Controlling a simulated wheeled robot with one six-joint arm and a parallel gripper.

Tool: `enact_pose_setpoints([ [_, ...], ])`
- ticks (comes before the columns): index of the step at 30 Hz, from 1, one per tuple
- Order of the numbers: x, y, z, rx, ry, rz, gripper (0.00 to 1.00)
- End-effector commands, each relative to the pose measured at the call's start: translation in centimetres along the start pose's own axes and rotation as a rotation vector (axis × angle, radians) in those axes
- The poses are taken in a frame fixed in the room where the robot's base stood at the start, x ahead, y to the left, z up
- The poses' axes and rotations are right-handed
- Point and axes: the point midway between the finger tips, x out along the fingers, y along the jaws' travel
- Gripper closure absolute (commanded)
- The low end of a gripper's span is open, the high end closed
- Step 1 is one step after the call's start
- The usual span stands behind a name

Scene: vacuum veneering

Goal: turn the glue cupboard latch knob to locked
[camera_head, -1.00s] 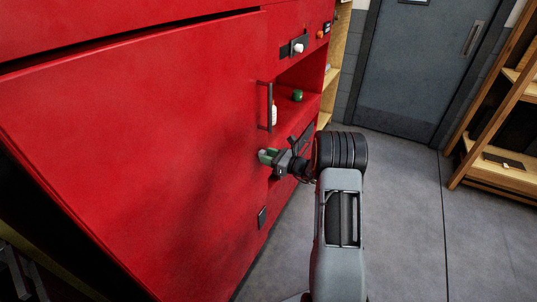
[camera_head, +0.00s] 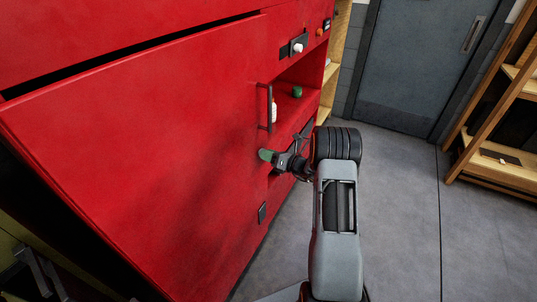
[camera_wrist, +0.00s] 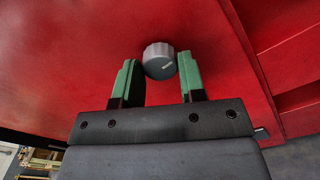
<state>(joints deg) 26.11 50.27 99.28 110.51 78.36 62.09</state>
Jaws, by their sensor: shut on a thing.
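The latch knob (camera_wrist: 159,57) is a round grey knob with a dark mark on its face, set on the red cupboard door (camera_head: 150,130). In the wrist view it sits between the two green fingertips of my gripper (camera_wrist: 161,66), which is shut on it. The mark runs slantwise across the knob face. In the head view my gripper (camera_head: 265,155) is against the door, below the dark vertical handle (camera_head: 264,107). The knob itself is hidden there by the fingers.
An open red shelf niche right of the door holds a green round object (camera_head: 297,92) and a white bottle (camera_head: 274,112). A white knob (camera_head: 298,47) sits on a dark plate above. Grey floor (camera_head: 400,220) is free at right, before a wooden rack (camera_head: 500,170).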

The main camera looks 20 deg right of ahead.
Motion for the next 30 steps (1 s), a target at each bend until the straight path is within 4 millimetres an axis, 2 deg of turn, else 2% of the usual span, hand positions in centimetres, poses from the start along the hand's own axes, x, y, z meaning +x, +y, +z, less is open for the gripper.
enact_pose_setpoints([
  [15,0.00,-0.01,0.00,0.017,-0.001,0.000,0.86],
  [16,0.00,-0.01,0.00,0.017,-0.001,0.000,0.61],
  [18,0.00,-0.01,0.00,0.017,0.000,0.000,0.54],
  [24,0.00,0.00,0.00,0.015,0.000,0.000,0.37],
  [30,-0.04,-0.01,0.01,0.015,0.000,0.000,0.37],
])
